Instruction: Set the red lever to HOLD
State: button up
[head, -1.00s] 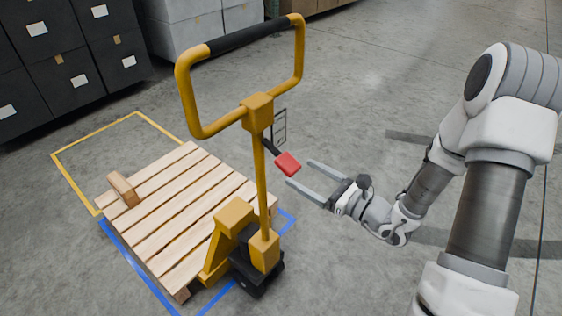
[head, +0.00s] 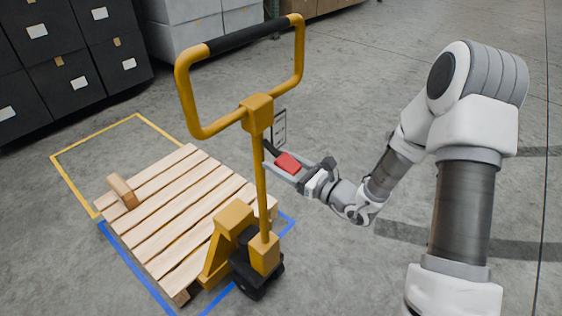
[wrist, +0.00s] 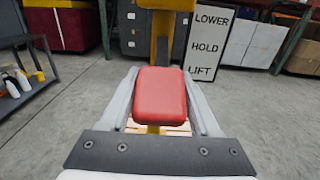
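The red lever (head: 288,162) has a red paddle on a dark stem, which joins the yellow post of the pallet jack (head: 262,195) below its handle loop. My gripper (head: 284,160) is open around the paddle, one finger on each side. In the wrist view the red lever (wrist: 160,97) lies between the fingers of my gripper (wrist: 160,85), with narrow gaps showing at its sides. A white sign (wrist: 208,42) beside the post reads LOWER, HOLD, LIFT from top to bottom. I cannot tell exactly which word the lever lines up with.
The jack stands at a wooden pallet (head: 180,210) with a small wooden block (head: 123,190) on it. Blue and yellow floor lines surround the pallet. Dark boxes (head: 70,60) stand at the back left. A shelf with bottles (wrist: 35,85) shows at the left in the wrist view. Open floor lies right.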

grip_shut()
jog(key=r+h+p, duration=0.1)
jog(key=p, duration=0.2)
jog(key=shift+s+d+r+g, duration=0.1)
jog(key=shift+r+g, duration=0.05)
jog(key=shift+g, duration=0.15)
jog(key=h+p, duration=0.1)
jog(key=p, duration=0.1)
jog(key=r+g+p, duration=0.1)
jog(key=p, duration=0.1)
jog(key=shift+s+d+g+h, duration=0.15)
jog(key=shift+g+h, duration=0.15)
jog(key=shift+h, duration=0.1)
jog(key=shift+d+g+h+p, duration=0.1)
jog(key=shift+g+h+p, duration=0.3)
jog(key=shift+h+p, duration=0.3)
jog(key=o, duration=0.5)
grip_release()
